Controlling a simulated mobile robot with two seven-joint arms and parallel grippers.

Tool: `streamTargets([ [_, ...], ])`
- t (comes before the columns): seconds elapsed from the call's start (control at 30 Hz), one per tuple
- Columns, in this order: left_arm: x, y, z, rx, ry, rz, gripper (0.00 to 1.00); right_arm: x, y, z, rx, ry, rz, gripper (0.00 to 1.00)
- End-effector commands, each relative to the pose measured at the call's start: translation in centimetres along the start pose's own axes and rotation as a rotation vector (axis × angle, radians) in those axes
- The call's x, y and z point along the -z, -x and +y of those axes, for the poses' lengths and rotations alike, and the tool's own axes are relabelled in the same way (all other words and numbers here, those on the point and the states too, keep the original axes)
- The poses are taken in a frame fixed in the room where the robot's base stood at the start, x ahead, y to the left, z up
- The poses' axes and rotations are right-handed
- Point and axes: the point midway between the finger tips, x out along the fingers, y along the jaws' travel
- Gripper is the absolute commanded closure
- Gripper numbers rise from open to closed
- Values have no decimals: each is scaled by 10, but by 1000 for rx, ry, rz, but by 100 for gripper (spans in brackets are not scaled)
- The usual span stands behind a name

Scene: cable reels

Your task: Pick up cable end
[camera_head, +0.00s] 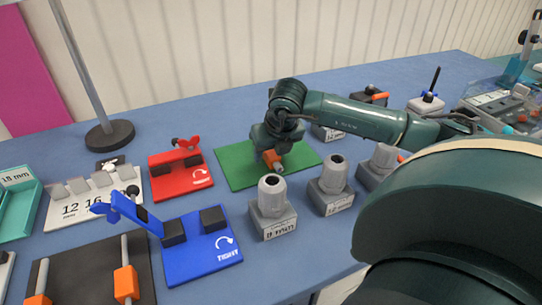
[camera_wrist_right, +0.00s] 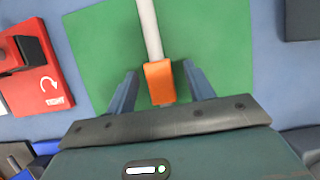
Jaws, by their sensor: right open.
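The cable end is an orange block (camera_wrist_right: 159,82) on a white cable (camera_wrist_right: 149,28), over the green mat (camera_wrist_right: 95,55). In the right wrist view it lies between the two fingers of my right gripper (camera_wrist_right: 160,88), with a gap on each side. The gripper is open. In the head view my right gripper (camera_head: 271,150) is low over the green mat (camera_head: 235,172), and the orange cable end (camera_head: 272,160) shows beside it. The white cable is mostly hidden there by the gripper. My left gripper is not in view.
A red fixture (camera_head: 180,172) stands left of the mat and a blue fixture (camera_head: 195,245) nearer the front. Grey connector blocks (camera_head: 272,212) stand in front and to the right. A stand with a dark base (camera_head: 109,135) is at the back left.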

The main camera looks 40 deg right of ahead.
Motion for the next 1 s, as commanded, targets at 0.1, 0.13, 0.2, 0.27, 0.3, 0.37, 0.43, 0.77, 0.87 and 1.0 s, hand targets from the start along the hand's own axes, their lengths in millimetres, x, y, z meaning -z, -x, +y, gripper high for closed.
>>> streamTargets([
  [0.1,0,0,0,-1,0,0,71,0,0,0,0,0,0,52],
  [0.13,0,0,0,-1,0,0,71,0,0,0,0,0,0,55],
  [0.2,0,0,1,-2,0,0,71,0,0,0,0,0,0,60],
  [0.27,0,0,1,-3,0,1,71,0,1,0,0,0,0,65],
  [0.3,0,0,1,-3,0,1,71,0,1,0,0,0,0,69],
  [0.37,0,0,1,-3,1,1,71,0,1,0,0,0,0,73],
  [0.43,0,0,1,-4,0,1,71,0,1,0,0,0,0,79],
  [0.77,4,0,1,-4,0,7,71,-1,1,0,0,-1,-2,100],
  [0.87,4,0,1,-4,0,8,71,-1,1,0,0,-1,-2,100],
  [1.0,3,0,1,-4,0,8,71,-3,6,0,-1,-1,-4,100],
])
